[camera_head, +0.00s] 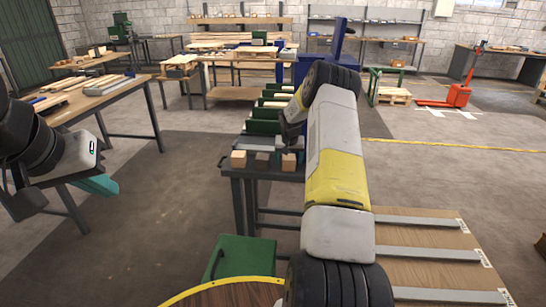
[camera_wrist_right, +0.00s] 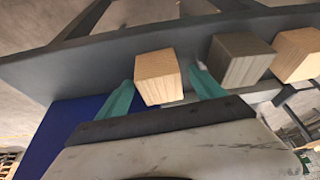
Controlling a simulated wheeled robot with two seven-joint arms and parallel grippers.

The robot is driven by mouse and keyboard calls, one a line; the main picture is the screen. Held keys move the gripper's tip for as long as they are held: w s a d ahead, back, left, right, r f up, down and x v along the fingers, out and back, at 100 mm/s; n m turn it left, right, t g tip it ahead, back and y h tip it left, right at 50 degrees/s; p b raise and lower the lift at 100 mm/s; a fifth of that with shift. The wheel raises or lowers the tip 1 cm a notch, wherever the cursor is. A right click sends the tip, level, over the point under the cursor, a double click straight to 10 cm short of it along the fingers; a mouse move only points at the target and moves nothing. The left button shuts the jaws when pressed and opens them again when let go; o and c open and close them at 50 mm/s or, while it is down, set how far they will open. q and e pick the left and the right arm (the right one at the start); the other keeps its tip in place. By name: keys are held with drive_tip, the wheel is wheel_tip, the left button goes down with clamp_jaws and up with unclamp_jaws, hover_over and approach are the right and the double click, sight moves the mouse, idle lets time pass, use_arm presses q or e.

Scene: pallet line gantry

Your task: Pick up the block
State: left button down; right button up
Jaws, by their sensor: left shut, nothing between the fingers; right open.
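Three blocks stand in a row on a dark table: a light wooden block (camera_head: 238,159) at the left, a darker block (camera_head: 262,157) in the middle and another wooden block (camera_head: 289,162) at the right. In the right wrist view, a light wooden block (camera_wrist_right: 155,78) shows between the fingertips of my open right gripper (camera_wrist_right: 163,80); I cannot tell whether they touch it. A grey-brown block (camera_wrist_right: 240,62) and another light block (camera_wrist_right: 298,54) are beside it. In the head view, my right fingers are not clearly visible. My left gripper (camera_head: 97,185) is shut and empty, away from the blocks.
The dark table (camera_head: 240,172) bears the blocks near its front edge. A green box (camera_head: 242,257) stands on the floor in front. A workbench (camera_head: 128,92) with boards is at the left, near my left arm. A red pallet jack (camera_head: 458,96) stands far right.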

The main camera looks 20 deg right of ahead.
sight(288, 157)
drive_tip(key=shift+x, duration=1.1)
drive_tip(key=c, duration=1.5)
drive_tip(key=shift+r, duration=0.1)
drive_tip(key=shift+a+r, duration=0.2)
drive_tip(key=shift+r, duration=0.15)
wheel_tip(288, 157, up, 7)
drive_tip(key=shift+s+a+f, duration=0.1)
drive_tip(key=shift+f, duration=0.05)
drive_tip(key=s+a, duration=0.3)
drive_tip(key=a, duration=0.6)
drive_tip(key=s+a, duration=0.3)
drive_tip(key=a, duration=0.6)
drive_tip(key=shift+s+f, duration=0.25)
